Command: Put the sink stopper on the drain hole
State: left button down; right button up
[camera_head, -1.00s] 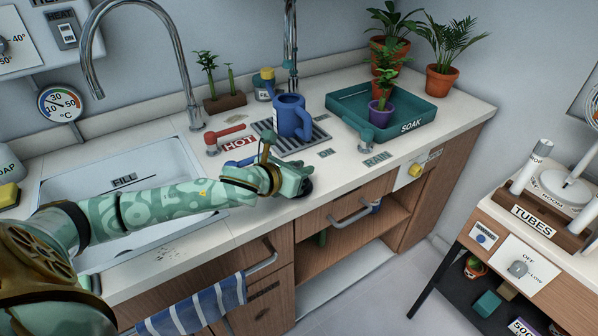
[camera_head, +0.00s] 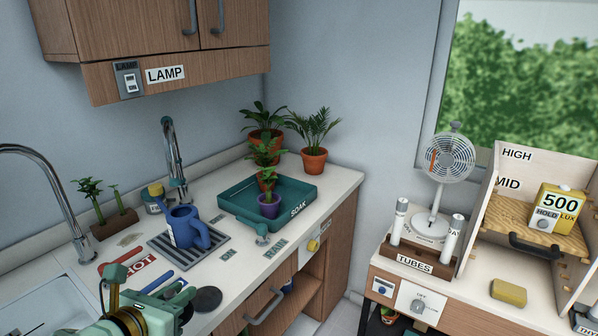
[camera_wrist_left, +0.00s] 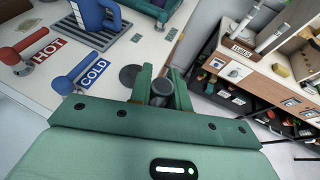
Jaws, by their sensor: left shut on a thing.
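My left gripper (camera_head: 183,304) is over the front of the counter, to the right of the sink (camera_head: 45,300). In the left wrist view its two fingers (camera_wrist_left: 161,80) are shut on a dark grey, rounded piece (camera_wrist_left: 161,89), which looks like the sink stopper. The fingers hide part of it. A flat dark disc (camera_head: 208,299) shows just beyond the fingertips, and also in the left wrist view (camera_wrist_left: 130,76). I cannot tell whether it joins the held piece. Only part of the sink shows, and I see no drain hole. My right gripper is out of view.
The red HOT handle (camera_head: 112,268) and blue COLD handle (camera_wrist_left: 72,78) stand near the gripper. Behind are a blue watering can (camera_head: 186,228) on a grate, the curved faucet (camera_head: 62,200) and the teal SOAK tray (camera_head: 298,190). A side table with tubes stands right.

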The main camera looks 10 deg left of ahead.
pick_arm(q)
jog(key=shift+a, duration=0.65)
jog(key=shift+w+d, duration=0.15)
jog(key=shift+d, duration=0.35)
jog(key=w+d+r+n+y, duration=0.1)
jog(key=d+r, duration=0.1)
jog(key=d, duration=0.7)
jog(key=shift+d, duration=0.15)
jog(key=shift+d, duration=0.15)
